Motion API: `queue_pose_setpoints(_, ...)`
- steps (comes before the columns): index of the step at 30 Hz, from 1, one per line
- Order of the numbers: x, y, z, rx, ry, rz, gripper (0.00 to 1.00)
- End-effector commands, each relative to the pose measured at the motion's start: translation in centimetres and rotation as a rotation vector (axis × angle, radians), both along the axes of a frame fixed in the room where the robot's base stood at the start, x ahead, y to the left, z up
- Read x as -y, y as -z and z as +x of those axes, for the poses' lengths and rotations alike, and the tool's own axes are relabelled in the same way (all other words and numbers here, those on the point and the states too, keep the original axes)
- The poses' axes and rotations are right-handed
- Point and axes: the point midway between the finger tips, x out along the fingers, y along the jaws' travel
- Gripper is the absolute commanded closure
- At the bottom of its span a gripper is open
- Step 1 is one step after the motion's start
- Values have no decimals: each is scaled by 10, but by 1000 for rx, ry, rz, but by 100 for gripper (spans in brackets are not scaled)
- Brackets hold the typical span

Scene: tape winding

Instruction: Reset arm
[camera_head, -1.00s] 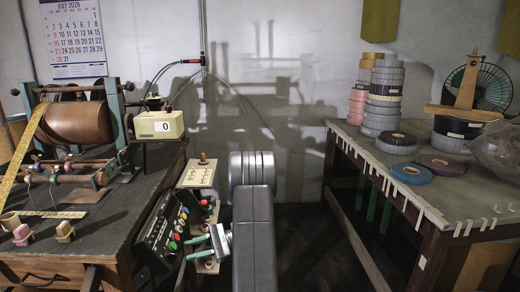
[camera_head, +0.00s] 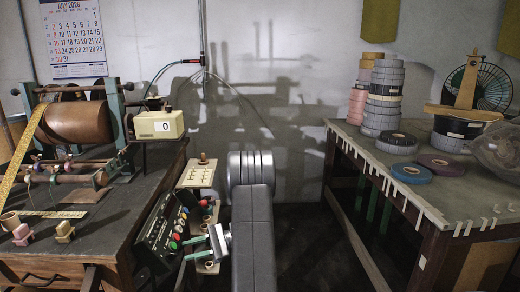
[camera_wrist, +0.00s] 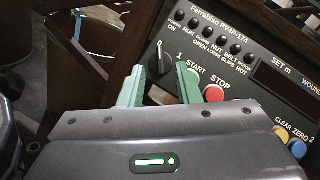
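My gripper (camera_wrist: 160,88) shows in the wrist view with its two green fingers apart and nothing between them.
The right table (camera_head: 440,195) holds stacked tape rolls (camera_head: 383,100), loose rolls and a fan (camera_head: 487,88).

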Motion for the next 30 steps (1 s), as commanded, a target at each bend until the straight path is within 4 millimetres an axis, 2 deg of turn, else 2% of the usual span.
queue_pose_setpoints(5, -34, 1, -15, 1, -3, 0, 70)
queue_pose_setpoints(18, -31, -4, -21, -583, 337, -34, 70)
queue_pose_setpoints(30, -32, -4, -25, -940, 543, -55, 70)
